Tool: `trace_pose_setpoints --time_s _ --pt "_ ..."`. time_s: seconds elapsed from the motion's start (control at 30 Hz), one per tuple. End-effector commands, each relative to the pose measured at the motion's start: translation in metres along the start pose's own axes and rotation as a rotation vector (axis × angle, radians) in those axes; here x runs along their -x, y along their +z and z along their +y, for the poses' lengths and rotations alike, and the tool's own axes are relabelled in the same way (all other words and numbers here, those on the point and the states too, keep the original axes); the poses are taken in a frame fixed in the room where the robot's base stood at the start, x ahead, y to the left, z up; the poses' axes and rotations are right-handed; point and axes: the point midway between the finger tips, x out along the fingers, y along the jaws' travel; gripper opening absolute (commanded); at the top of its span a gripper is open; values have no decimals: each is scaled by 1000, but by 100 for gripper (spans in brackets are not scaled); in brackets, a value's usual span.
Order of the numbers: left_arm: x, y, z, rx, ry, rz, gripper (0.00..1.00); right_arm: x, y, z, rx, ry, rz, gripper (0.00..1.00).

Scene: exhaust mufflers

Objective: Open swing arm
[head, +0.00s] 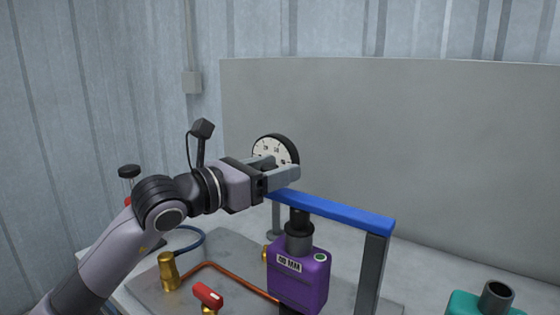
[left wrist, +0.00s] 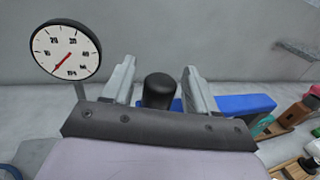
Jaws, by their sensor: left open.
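A blue bar (head: 335,208), which looks like the swing arm, lies level across the top of a dark post (head: 371,270) above a purple block (head: 298,278). My left gripper (head: 283,170) is at the bar's far left end, its fingers pointing right. In the left wrist view the two grey fingers (left wrist: 159,72) stand apart on either side of a black rounded knob (left wrist: 159,91). Gaps show between the knob and both fingers. The blue bar (left wrist: 246,104) runs behind the fingers there. The knob is hidden in the head view. My right gripper is out of view.
A round dial gauge (head: 275,150) stands just behind my left gripper; it also shows in the left wrist view (left wrist: 66,50). A red-handled valve (head: 208,296), copper pipe and brass fitting (head: 168,271) are below. A teal part (head: 480,304) is at lower right.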

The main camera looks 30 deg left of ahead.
Motion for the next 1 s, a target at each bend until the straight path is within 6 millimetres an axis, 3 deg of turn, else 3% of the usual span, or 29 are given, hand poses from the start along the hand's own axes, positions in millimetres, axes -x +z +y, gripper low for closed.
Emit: trace_pose_setpoints --time_s 0.2,0.47,0.63,0.67,1.0 --pt "-14 0 0 -1 0 0 58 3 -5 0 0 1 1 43" --pt "-16 -1 0 -2 0 1 58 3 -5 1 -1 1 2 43" --pt "-15 0 0 -1 0 0 6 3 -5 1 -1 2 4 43" --pt "-15 0 0 -1 0 0 0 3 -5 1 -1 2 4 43" --pt "-20 0 0 -1 -23 0 0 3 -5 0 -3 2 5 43"
